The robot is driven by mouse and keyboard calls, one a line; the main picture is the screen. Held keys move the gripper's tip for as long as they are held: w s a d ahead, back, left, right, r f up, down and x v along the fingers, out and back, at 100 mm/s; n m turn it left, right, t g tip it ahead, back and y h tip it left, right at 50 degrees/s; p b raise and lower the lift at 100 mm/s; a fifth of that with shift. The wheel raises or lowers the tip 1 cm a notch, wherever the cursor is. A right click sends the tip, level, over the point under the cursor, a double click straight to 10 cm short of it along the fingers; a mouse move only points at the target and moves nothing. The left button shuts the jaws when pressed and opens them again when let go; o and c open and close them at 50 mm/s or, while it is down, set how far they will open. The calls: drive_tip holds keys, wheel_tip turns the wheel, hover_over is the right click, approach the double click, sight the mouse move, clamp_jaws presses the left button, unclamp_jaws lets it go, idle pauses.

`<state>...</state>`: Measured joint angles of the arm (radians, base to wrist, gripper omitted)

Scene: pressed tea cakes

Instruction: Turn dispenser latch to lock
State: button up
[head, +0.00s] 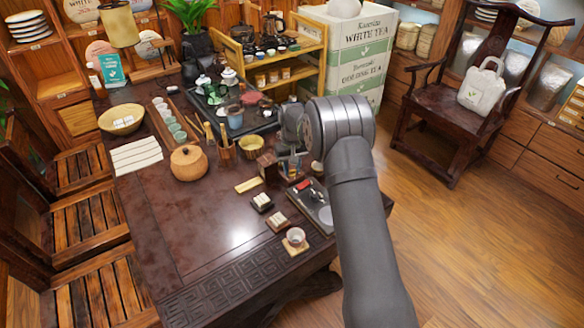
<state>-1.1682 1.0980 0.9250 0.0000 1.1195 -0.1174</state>
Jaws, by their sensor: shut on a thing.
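A small dark brown wooden box (268,168), which looks like the dispenser, stands near the right edge of the dark tea table. My gripper (289,164) points down right beside it, on its right side. It is small in this view and partly covered by my own wrist. The jaws are shut on a small part at the dispenser, seemingly its latch. The latch itself is too small and hidden to make out, so its angle cannot be told.
A round wooden canister (188,163), a cup of tools (226,150) and a yellow bowl (252,148) stand left of the box. A dark tray (312,204) and a small cup (296,237) lie in front. The table's left front is clear.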

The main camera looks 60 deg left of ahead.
drive_tip(key=shift+r+n, duration=0.1)
drive_tip(key=shift+n, duration=1.4)
drive_tip(key=shift+o, duration=0.2)
drive_tip(key=shift+a, duration=0.1)
drive_tip(key=shift+c, duration=0.2)
drive_tip(key=o, duration=1)
wheel_tip(320, 180, up, 17)
drive_tip(key=shift+r, duration=0.2)
drive_tip(key=shift+f, duration=0.1)
wheel_tip(320, 180, down, 17)
drive_tip(key=shift+f, duration=0.2)
